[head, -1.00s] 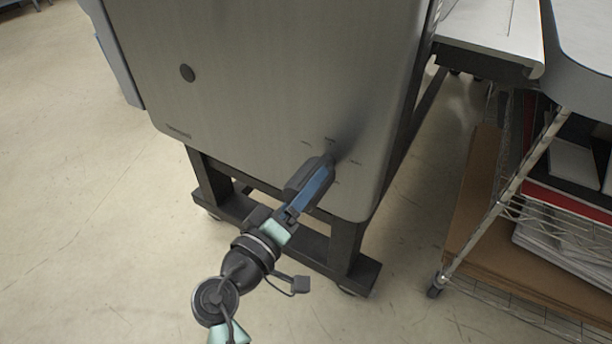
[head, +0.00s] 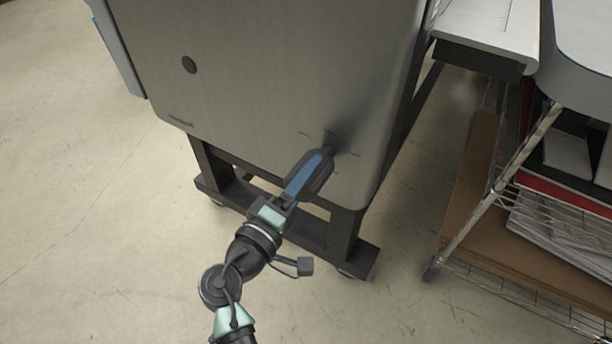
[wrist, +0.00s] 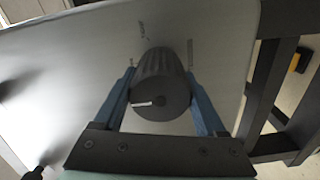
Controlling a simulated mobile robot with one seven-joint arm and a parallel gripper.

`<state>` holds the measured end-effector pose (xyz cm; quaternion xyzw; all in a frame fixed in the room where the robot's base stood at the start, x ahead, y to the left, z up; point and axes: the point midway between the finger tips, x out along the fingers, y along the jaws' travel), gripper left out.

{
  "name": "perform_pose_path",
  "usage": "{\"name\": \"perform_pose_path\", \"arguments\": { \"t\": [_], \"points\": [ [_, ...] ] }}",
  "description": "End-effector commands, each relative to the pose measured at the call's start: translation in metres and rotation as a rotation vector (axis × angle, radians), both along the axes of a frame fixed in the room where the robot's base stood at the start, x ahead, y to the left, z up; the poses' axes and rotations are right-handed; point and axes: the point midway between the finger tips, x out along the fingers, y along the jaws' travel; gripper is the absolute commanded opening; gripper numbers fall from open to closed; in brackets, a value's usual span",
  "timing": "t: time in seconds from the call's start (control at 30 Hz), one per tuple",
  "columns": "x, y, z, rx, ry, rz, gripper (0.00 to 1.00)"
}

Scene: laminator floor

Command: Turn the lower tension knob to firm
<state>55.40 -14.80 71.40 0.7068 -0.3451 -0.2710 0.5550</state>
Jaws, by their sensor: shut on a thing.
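The lower tension knob (wrist: 160,88) is a dark ribbed cylinder on the grey panel (head: 270,80), with a white pointer line on its face. In the wrist view the line points left. My gripper (wrist: 160,100) is shut on the knob, with one blue finger on each side of it. In the head view my gripper (head: 322,160) reaches the lower right part of the panel and hides most of the knob. Small marks (wrist: 190,55) are printed on the panel around the knob; their words are too small to read.
The machine stands on a dark wheeled frame (head: 345,240). A wire rack (head: 500,185) with boards and papers stands close at the right. The floor at the left is clear.

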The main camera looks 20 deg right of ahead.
Motion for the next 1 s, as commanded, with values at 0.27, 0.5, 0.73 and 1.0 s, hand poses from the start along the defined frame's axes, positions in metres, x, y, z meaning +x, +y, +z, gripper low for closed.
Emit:
{"name": "perform_pose_path", "arguments": {
  "t": [0.27, 0.5, 0.73, 1.0],
  "points": [
    [0.0, 0.0, -0.001, 0.0, 0.002, -0.001, 1.0],
    [-0.001, 0.001, 0.0, 0.001, 0.001, 0.0, 1.0],
    [-0.016, 0.022, 0.0, 0.002, 0.002, 0.006, 1.0],
    [-0.053, 0.07, 0.001, 0.001, 0.002, 0.005, 1.0]
  ]
}}
